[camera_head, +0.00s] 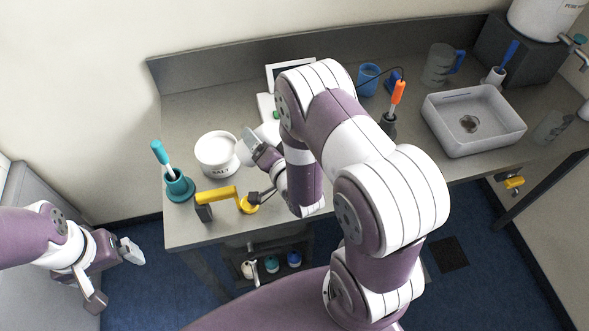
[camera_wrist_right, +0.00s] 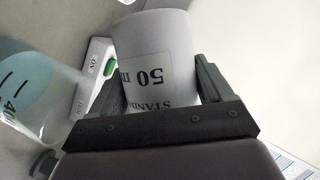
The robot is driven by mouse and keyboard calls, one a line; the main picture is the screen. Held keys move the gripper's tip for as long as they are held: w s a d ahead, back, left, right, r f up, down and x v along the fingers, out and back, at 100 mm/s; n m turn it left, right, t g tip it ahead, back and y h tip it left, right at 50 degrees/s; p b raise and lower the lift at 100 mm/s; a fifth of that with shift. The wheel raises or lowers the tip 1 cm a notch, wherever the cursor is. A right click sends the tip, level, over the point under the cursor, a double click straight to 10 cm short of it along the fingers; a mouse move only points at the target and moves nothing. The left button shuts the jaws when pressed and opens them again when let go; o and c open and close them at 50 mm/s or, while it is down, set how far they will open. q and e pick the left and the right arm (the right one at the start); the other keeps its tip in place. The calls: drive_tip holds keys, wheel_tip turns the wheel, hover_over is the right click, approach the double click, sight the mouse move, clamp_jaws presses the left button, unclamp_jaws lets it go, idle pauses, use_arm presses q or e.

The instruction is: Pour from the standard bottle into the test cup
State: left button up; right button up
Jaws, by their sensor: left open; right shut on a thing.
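My right gripper (camera_head: 251,163) is shut on the standard bottle (camera_wrist_right: 160,68), a white bottle with a label reading "STAND…" and "50", upside down in the wrist view. In the head view, the bottle (camera_head: 244,152) is a small white shape between the fingers, beside the salt tub. A clear vessel with a "400" mark (camera_wrist_right: 38,100), seemingly the test cup, stands left of the bottle in the wrist view, partly cut off. My right arm hides that spot in the head view. My left gripper (camera_head: 114,277) is open and empty, off the table's left side.
A white device with a green button (camera_wrist_right: 109,66) is close behind the bottle. The salt tub (camera_head: 216,155), teal holder (camera_head: 179,187) and yellow-handled tool (camera_head: 217,195) crowd the left.

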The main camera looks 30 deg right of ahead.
drive_tip(key=shift+f, duration=0.1)
idle(0.5)
drive_tip(key=shift+a+m+b, duration=0.15)
drive_tip(key=shift+m+b, duration=0.2)
drive_tip(key=shift+m, duration=0.05)
drive_tip(key=shift+f+t+b, duration=0.15)
drive_tip(key=shift+t+b, duration=0.15)
drive_tip(key=shift+a+y, duration=0.1)
drive_tip(key=shift+y, duration=0.2)
drive_tip(key=shift+m, duration=0.3)
